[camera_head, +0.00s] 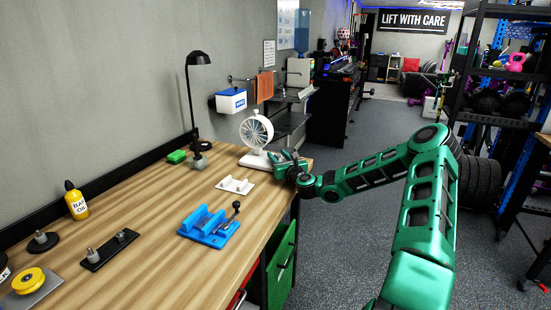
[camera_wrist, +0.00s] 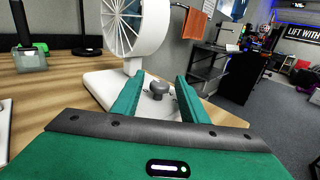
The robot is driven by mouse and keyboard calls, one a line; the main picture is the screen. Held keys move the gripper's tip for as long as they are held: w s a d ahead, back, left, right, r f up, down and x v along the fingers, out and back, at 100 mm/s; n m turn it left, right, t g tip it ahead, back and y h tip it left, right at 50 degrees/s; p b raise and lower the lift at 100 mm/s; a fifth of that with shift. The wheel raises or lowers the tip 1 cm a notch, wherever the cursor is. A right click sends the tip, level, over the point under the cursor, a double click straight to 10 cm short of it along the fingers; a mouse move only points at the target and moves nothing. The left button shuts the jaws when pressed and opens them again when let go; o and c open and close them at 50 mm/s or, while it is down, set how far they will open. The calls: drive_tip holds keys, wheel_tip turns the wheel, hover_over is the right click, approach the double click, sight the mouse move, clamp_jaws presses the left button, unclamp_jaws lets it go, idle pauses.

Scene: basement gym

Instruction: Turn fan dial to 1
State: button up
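A white desk fan (camera_head: 257,134) stands on the far right part of the wooden workbench. In the wrist view the round fan head (camera_wrist: 135,28) rises from a white base (camera_wrist: 103,84). A grey dial (camera_wrist: 157,90) sits on that base and lies between my gripper's green fingers. My gripper (camera_head: 283,158) is at the fan's base, with its fingers (camera_wrist: 158,92) apart on either side of the dial. Gaps show between the dial and both fingers. The dial's number marks are too small to read.
A white bracket (camera_head: 236,185) and a blue vise-like fixture (camera_head: 209,228) stand on the bench nearer me. A black desk lamp (camera_head: 196,100) stands left of the fan. The bench's right edge is close to my gripper, with open floor beyond.

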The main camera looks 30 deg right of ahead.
drive_tip(key=shift+w, duration=0.4)
drive_tip(key=c, duration=1)
drive_tip(key=shift+m+h, duration=0.4)
drive_tip(key=shift+h, duration=0.1)
drive_tip(key=shift+f+m+g+h, duration=0.1)
drive_tip(key=shift+m+g+h, duration=0.4)
drive_tip(key=shift+m+h, duration=0.6)
drive_tip(key=shift+f+m+g+h, duration=0.1)
drive_tip(key=shift+m+g+h, duration=0.45)
drive_tip(key=shift+h, duration=0.95)
drive_tip(key=m+g+h, duration=0.2)
drive_tip(key=m+h, duration=0.1)
drive_tip(key=shift+a+r+h, duration=0.1)
drive_tip(key=shift+h, duration=0.2)
drive_tip(key=shift+m+g+h, duration=0.75)
drive_tip(key=shift+g+h, duration=0.25)
drive_tip(key=shift+g, duration=0.15)
drive_tip(key=shift+r, duration=0.1)
